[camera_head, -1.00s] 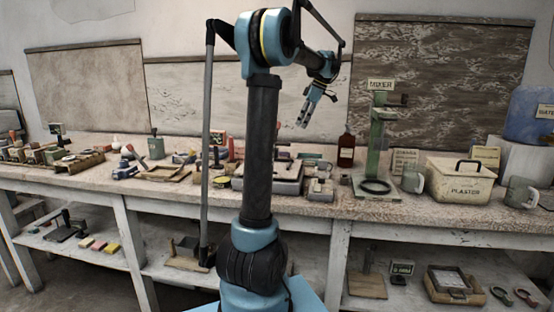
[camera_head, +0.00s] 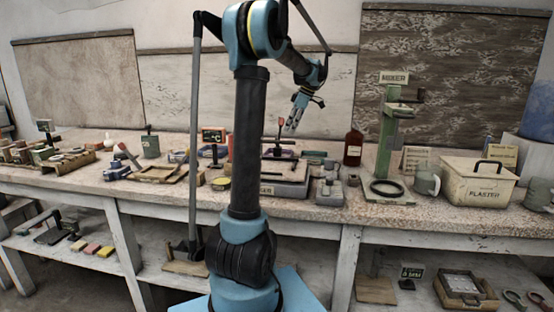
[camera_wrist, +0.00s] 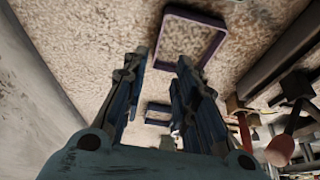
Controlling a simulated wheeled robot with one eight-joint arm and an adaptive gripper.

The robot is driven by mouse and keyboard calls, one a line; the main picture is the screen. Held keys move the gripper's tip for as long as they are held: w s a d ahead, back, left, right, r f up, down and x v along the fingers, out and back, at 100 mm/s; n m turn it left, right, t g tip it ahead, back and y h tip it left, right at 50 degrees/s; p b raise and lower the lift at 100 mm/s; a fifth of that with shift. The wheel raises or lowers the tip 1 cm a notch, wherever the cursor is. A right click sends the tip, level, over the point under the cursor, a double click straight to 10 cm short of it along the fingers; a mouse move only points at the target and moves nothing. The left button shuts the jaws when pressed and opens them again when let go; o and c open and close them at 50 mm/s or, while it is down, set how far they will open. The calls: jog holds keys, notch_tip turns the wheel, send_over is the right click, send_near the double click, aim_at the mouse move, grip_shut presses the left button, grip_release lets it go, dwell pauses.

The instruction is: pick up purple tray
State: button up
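A rectangular tray with a thin purple rim (camera_wrist: 197,15) lies on the speckled bench top in the upper middle of the wrist view. It is beyond my fingertips and slightly right of the line between them, and nothing touches it. My gripper (camera_wrist: 161,58) is open and empty, with both fingers apart. In the head view my gripper (camera_head: 296,112) hangs above the bench, right of my arm column, pointing down. I cannot pick out the purple tray clearly in the head view, where my arm hides part of the bench.
A dark small frame (camera_wrist: 157,113) shows between my fingers. Red-handled tools (camera_wrist: 283,146) lie at right in the wrist view. In the head view, a brown bottle (camera_head: 353,147), a green mixer (camera_head: 384,150) and a plaster box (camera_head: 476,187) stand to the right.

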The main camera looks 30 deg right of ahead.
jog(key=x, duration=0.6)
jog(key=shift+w+x, duration=0.1)
jog(key=shift+x, duration=1.15)
jog(key=shift+w+x, duration=0.15)
jog(key=shift+x, duration=1.15)
jog(key=shift+d+r, duration=0.1)
grip_shut()
